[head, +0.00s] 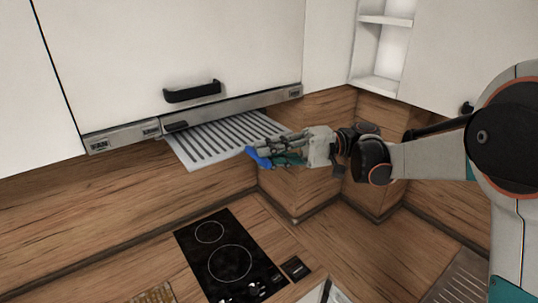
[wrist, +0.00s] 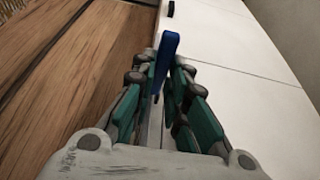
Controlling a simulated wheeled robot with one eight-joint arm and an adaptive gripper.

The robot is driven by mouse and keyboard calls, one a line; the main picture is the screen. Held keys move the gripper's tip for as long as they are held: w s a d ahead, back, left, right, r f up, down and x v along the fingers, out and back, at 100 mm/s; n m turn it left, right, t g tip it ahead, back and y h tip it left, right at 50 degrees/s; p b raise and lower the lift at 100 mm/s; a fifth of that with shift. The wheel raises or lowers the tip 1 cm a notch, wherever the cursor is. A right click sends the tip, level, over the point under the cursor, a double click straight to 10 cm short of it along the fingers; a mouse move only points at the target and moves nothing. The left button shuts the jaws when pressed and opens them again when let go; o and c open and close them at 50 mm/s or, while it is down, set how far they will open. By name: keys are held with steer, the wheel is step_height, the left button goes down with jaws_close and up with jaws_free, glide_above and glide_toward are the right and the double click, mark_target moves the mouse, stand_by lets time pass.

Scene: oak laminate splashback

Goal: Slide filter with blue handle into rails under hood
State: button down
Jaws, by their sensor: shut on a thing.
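The filter (head: 222,137) is a pale metal panel with dark slots, seen in the head view. It lies beneath the hood's metal front strip (head: 225,110), which covers its back edge; its front part sticks out below the strip. Its blue handle (head: 259,157) is at the near right corner. My gripper (head: 276,155) comes from the right and is shut on the blue handle, which also shows upright between the fingers in the wrist view (wrist: 166,55). The rails are hidden, so I cannot tell whether the filter's edges sit in them.
A black cooktop (head: 228,255) is on the counter below. White cabinet doors with a black handle (head: 192,91) rise above the hood strip. Oak splashback (head: 100,205) is behind, with a boxed oak corner (head: 300,190) below my gripper. An open white shelf (head: 380,50) is at upper right.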

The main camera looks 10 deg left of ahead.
mark_target(237, 130)
steer(key=shift+w+a, duration=0.1)
stand_by(0.4)
steer(key=shift+w+a+b, duration=0.4)
steer(key=shift+w+a, duration=0.45)
steer(key=shift+a, duration=0.2)
steer(key=shift+w+a, duration=1.65)
steer(key=shift+a, duration=0.25)
steer(key=shift+w+a+b, duration=0.2)
steer(key=shift+w+a, duration=0.8)
steer(key=shift+a, duration=0.15)
steer(key=shift+w+a+b, duration=0.2)
steer(key=shift+w+a, duration=0.75)
steer(key=shift+a, duration=0.2)
steer(key=c, duration=1.5)
jaws_free()
